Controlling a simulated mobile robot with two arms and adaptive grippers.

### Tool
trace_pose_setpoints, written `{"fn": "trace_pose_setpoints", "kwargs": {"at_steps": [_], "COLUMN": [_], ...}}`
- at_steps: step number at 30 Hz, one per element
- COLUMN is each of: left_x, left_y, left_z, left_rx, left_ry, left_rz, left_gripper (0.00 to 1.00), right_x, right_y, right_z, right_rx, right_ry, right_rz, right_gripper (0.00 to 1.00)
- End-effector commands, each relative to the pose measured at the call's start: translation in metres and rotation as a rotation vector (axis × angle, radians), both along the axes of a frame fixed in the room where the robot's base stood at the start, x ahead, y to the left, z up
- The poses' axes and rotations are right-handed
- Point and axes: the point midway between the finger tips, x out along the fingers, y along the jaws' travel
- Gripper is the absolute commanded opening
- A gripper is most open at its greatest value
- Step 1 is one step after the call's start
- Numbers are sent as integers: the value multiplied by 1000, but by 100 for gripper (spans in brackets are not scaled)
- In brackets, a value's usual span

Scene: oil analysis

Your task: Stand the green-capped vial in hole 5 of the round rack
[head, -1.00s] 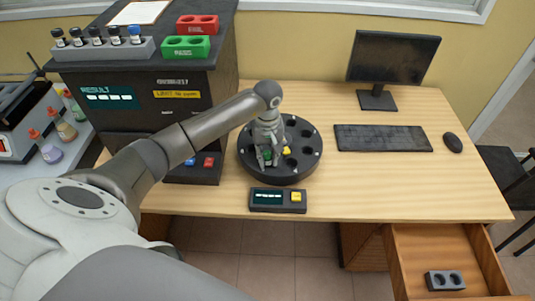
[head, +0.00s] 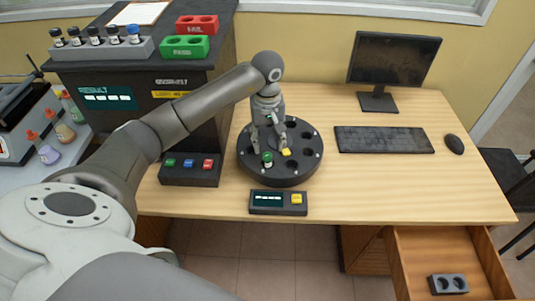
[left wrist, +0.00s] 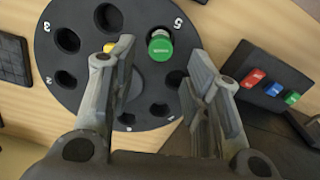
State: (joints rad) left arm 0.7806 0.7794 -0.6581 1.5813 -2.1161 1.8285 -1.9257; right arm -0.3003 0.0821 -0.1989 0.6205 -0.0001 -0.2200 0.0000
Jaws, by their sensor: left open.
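The green-capped vial (head: 268,158) stands in a hole at the near side of the round black rack (head: 246,165). In the left wrist view the vial's green cap (left wrist: 160,48) is beside the number 5, in the hole at that mark. It looks upright. My left gripper (head: 269,145) is open and empty above the rack. In the left wrist view its two fingers (left wrist: 158,75) are spread apart, clear of the cap. The vial's lower part is hidden in the rack. My right gripper is not in view.
A yellow piece (head: 286,152) sits near the rack's middle. A small display box (head: 266,203) lies in front. A panel with green, blue and red buttons (head: 190,175) is at left, below the dark analyser (head: 130,125). Keyboard (head: 383,139) and monitor (head: 392,60) stand at right. A drawer (head: 410,270) is open.

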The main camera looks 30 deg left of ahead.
Motion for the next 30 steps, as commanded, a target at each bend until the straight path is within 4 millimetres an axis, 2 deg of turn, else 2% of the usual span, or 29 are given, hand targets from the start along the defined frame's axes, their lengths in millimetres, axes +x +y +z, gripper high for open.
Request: {"fn": "trace_pose_setpoints", "kwargs": {"at_steps": [3,10,15,30], "left_x": [1,0,0,0], "left_y": [1,0,0,-2], "left_z": [22,46,51,50], "left_rx": [2,0,1,-6], "left_ry": [-4,0,1,0], "left_rz": [0,0,1,0], "left_gripper": [44,44,44,44], "right_x": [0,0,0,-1], "right_y": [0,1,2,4], "right_z": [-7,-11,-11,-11], "right_rx": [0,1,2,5], "right_ry": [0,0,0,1], "right_rz": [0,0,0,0], "right_gripper": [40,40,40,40]}}
